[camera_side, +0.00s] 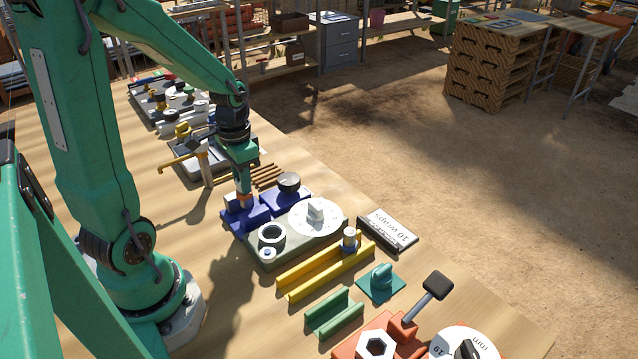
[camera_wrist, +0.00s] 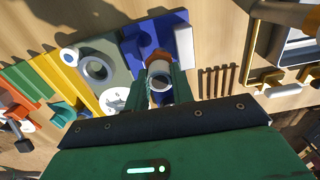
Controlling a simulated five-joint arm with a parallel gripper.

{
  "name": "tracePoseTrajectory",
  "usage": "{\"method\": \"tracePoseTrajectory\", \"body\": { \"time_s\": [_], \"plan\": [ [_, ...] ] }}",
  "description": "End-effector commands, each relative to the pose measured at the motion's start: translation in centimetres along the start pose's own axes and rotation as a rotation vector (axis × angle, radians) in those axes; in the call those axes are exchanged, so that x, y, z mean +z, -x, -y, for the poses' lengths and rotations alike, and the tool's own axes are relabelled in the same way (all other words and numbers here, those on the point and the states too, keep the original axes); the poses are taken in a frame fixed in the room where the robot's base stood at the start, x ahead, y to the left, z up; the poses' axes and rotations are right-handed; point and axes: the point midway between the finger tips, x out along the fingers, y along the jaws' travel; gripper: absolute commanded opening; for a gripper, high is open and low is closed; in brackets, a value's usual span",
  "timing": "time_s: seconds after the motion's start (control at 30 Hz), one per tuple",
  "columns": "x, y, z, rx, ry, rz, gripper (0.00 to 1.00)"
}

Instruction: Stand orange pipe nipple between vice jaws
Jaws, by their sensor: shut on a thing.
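The blue vice (camera_side: 250,219) stands on the wooden bench below my arm, and its blue body also shows in the wrist view (camera_wrist: 136,44). My gripper (camera_side: 243,188) points down over its left part. It is shut on the orange pipe nipple (camera_side: 244,201), which looks about upright. In the wrist view, my gripper's fingers (camera_wrist: 160,92) lie on both sides of the nipple (camera_wrist: 160,70), whose pale round end faces the camera. The nipple's lower end is hidden, so I cannot tell whether it touches the vice floor or sits fully between the jaws.
A grey-green plate (camera_side: 293,251) with a dark ring and a white dial (camera_side: 314,216) adjoins the vice. A black knob (camera_side: 289,182) rises behind it. Yellow rails (camera_side: 325,273) lie nearer the camera. Brown sticks (camera_side: 267,176) and a hammer-like tool (camera_side: 203,160) lie beyond.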

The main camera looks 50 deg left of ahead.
Motion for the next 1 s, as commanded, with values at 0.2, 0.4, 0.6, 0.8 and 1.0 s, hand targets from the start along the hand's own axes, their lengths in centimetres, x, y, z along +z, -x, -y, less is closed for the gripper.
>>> {"method": "tracePoseTrajectory", "body": {
  "time_s": [0.2, 0.4, 0.6, 0.8, 1.0],
  "plan": [
    [0.0, -0.8, 0.0, 0.001, 0.000, 0.001, 0.00],
    [0.1, -1.4, 0.0, 0.001, 0.000, 0.001, 0.00],
    [0.0, -1.5, 0.0, 0.000, 0.000, 0.000, 0.00],
    [0.0, -1.5, 0.0, 0.000, 0.000, 0.000, 0.00],
    [0.0, -1.7, 0.0, 0.000, 0.000, 0.001, 0.00]
  ]
}}
